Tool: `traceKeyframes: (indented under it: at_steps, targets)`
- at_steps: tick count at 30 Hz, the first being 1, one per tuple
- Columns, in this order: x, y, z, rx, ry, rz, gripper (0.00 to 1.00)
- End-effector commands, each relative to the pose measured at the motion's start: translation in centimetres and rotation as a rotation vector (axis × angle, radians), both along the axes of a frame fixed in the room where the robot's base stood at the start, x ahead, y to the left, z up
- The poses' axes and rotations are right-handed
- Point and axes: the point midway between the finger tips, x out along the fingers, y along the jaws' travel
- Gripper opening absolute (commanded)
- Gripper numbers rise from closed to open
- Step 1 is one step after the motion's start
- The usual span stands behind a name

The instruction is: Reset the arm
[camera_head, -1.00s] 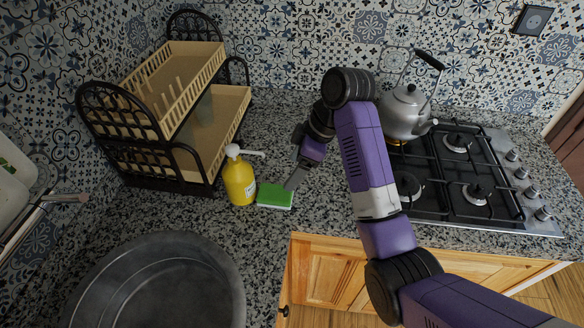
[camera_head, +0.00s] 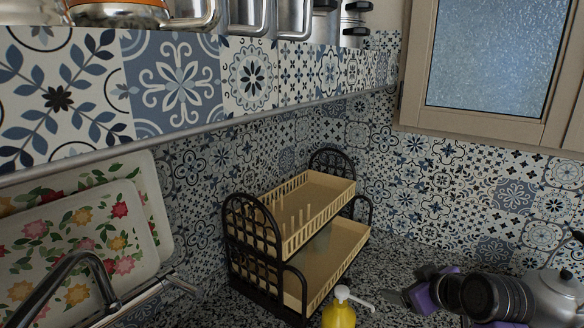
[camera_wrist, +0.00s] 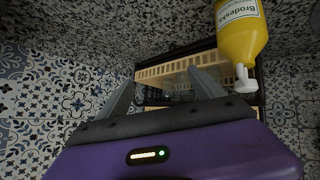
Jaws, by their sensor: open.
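My gripper (camera_head: 398,297) is at the lower right of the head view, beside the kettle, with its fingers pointing left. In the wrist view my gripper (camera_wrist: 160,76) has its two grey fingers spread apart with nothing between them. The rest of my purple arm is mostly cut off by the lower edge of the head view.
A yellow soap bottle (camera_head: 339,313) with a white pump stands left of my gripper; the bottle also shows in the wrist view (camera_wrist: 240,38). A dish rack (camera_head: 351,240) stands behind it. A kettle (camera_head: 556,297) is at the right. A shelf with pots hangs above; floral trays (camera_head: 78,236) lean left.

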Motion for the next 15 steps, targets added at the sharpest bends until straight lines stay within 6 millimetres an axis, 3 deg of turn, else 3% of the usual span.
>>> traceKeyframes:
  at_steps: [1, 8, 15]
  targets:
    - [-0.6, 0.0, -1.0, 0.024, -0.054, -0.051, 0.77]
    - [-4.9, 0.0, -3.1, 0.133, -0.299, -0.237, 0.77]
    - [-12.6, 0.9, -4.7, 0.220, -0.481, -0.338, 0.77]
